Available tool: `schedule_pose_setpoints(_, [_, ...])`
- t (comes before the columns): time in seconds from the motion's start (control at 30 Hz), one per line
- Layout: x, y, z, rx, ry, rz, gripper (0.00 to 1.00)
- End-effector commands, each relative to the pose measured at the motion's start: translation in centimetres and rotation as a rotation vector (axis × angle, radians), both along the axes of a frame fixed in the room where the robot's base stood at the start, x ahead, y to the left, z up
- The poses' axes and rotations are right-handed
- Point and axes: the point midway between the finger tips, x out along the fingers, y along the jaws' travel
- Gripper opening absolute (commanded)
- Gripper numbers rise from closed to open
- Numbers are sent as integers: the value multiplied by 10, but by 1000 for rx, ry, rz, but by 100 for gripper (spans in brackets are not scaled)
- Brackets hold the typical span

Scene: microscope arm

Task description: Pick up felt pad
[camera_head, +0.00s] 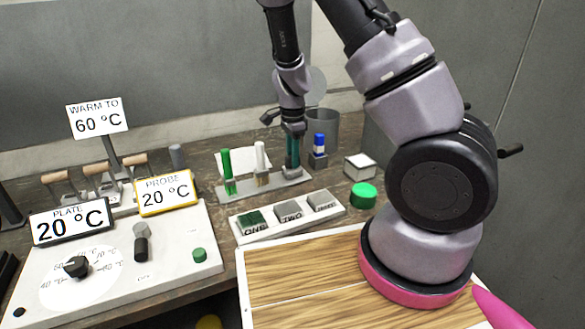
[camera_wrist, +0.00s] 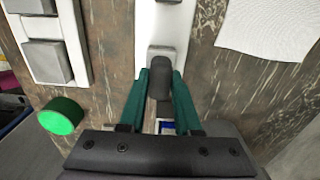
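My gripper (camera_head: 292,150) points down at the right end of a pale rack (camera_head: 275,182) in the head view. Its teal fingers (camera_wrist: 160,82) stand on either side of a dark grey, rounded upright piece (camera_wrist: 160,75) in the wrist view. This piece rises from a light grey block on the rack. It may be the felt pad, but I cannot tell for sure. The fingers are very close to it; whether they touch it is unclear. In the head view the fingers hide it.
A green tool (camera_head: 227,170) and a white tool (camera_head: 260,160) stand in the rack. A blue-topped item (camera_head: 319,145), a grey cup (camera_head: 322,128) and a green cylinder (camera_head: 363,195) are nearby. A numbered block tray (camera_head: 300,225) lies in front; a control panel (camera_head: 115,285) is left.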

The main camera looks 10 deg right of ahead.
Motion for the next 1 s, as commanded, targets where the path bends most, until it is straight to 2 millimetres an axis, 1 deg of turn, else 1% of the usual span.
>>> schedule_pose_setpoints(0.27, [0, 0, 0, 0, 0, 0, 0])
schedule_pose_setpoints(0.37, [1, 0, 4, 1, -2, 0, 0])
schedule_pose_setpoints(0.47, [1, 1, 16, 2, -4, 2, 0])
schedule_pose_setpoints(0.7, [1, 1, 65, 3, -5, 2, 0])
schedule_pose_setpoints(0.8, [1, 1, 82, 3, -4, 1, 0])
schedule_pose_setpoints(0.9, [0, 1, 93, 1, -2, 2, 0])
schedule_pose_setpoints(1.0, [0, 0, 99, 0, -1, 0, 0])
